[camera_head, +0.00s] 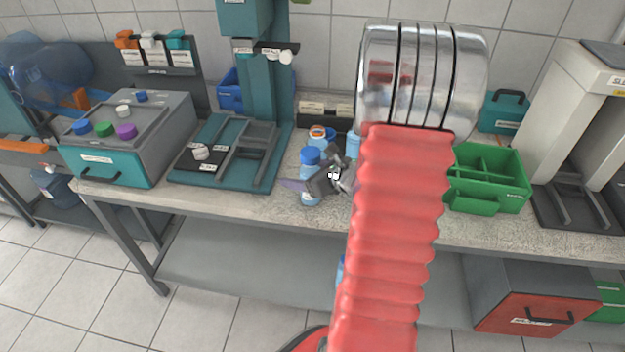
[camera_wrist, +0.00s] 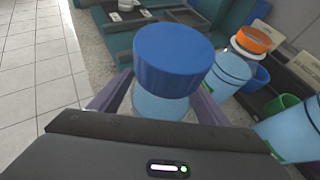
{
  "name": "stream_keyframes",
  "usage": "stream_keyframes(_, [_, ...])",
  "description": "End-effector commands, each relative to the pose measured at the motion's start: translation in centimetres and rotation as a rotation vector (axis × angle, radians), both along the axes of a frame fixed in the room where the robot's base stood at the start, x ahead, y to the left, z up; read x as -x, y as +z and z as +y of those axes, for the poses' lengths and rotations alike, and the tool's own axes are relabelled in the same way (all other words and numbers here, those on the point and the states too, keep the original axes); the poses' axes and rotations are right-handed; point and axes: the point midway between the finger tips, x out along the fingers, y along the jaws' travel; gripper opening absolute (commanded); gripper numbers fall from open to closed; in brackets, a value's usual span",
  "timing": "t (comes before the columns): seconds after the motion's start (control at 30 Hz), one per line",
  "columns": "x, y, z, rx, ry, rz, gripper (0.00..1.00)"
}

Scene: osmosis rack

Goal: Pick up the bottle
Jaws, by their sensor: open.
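A light blue bottle with a dark blue cap (camera_head: 310,156) stands upright near the front edge of the bench. Its cap (camera_wrist: 172,60) and upper body (camera_wrist: 160,103) fill the middle of the wrist view; the lower part is hidden behind my gripper's housing. My gripper (camera_head: 308,186) is open, with one finger on each side of the bottle. In the wrist view the fingers show at the left and right of the bottle body. I cannot tell whether they touch it.
A bottle with an orange cap (camera_wrist: 253,40) stands close on the right, with another light blue bottle (camera_wrist: 290,132) nearby. A teal press-like stand (camera_head: 262,100) is left of the bottle. A green divided caddy (camera_head: 488,200) stands to the right. The bench's front edge is close.

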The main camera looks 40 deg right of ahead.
Motion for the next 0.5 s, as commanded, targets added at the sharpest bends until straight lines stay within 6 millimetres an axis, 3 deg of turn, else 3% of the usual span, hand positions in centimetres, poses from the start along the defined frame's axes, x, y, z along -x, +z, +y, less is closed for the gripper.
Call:
stream_keyframes(0.23, [0.01,0.01,0.02,0.000,0.000,0.000,0.70])
stream_keyframes(0.5, [0.00,0.02,0.02,0.000,0.000,0.000,0.51])
